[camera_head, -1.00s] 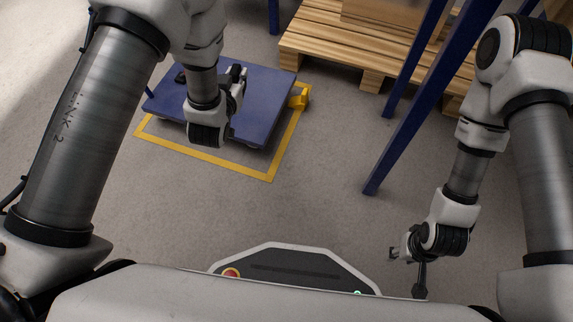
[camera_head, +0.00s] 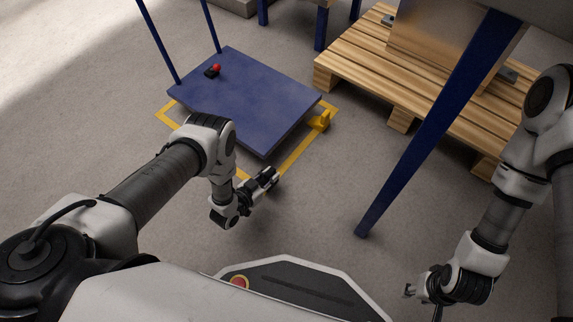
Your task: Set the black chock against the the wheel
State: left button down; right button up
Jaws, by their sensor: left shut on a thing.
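The blue platform cart (camera_head: 245,100) stands inside a yellow floor frame. A yellow chock (camera_head: 319,121) sits by its right corner. The cart's wheels are hidden under the deck. My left gripper (camera_head: 263,184) is low over the floor in front of the cart's near corner, apart from the deck. It is shut on a small dark thing, seemingly the black chock, mostly hidden by the fingers. My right gripper (camera_head: 423,298) is open and empty at the lower right, far from the cart.
A small black thing with a red knob (camera_head: 213,70) is on the deck. A wooden pallet (camera_head: 340,72) with a box stands at the back right. A blue post (camera_head: 430,130) slants down at the right. Floor between cart and post is clear.

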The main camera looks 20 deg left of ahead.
pick_arm(q)
jog(key=b+x, duration=0.1)
jog(key=x, duration=0.2)
jog(key=b+x, duration=0.2)
jog(key=x, duration=0.1)
jog(key=b+x, duration=0.1)
jog(key=x, duration=0.3)
jog(key=shift+w+a+r+b, duration=0.15)
jog(key=shift+a+r+b, duration=0.05)
jog(key=shift+r+b, duration=0.15)
notch_tip(320, 180, down, 2)
jog(key=shift+b, duration=0.75)
jog(key=shift+f, duration=0.4)
jog(key=shift+r, duration=0.25)
jog(key=shift+f, duration=0.2)
jog(key=c, duration=1)
grip_release()
jog(key=shift+r, duration=0.1)
pick_arm(e)
notch_tip(320, 180, down, 7)
jog(key=shift+w+f, duration=0.15)
jog(key=shift+f, duration=0.05)
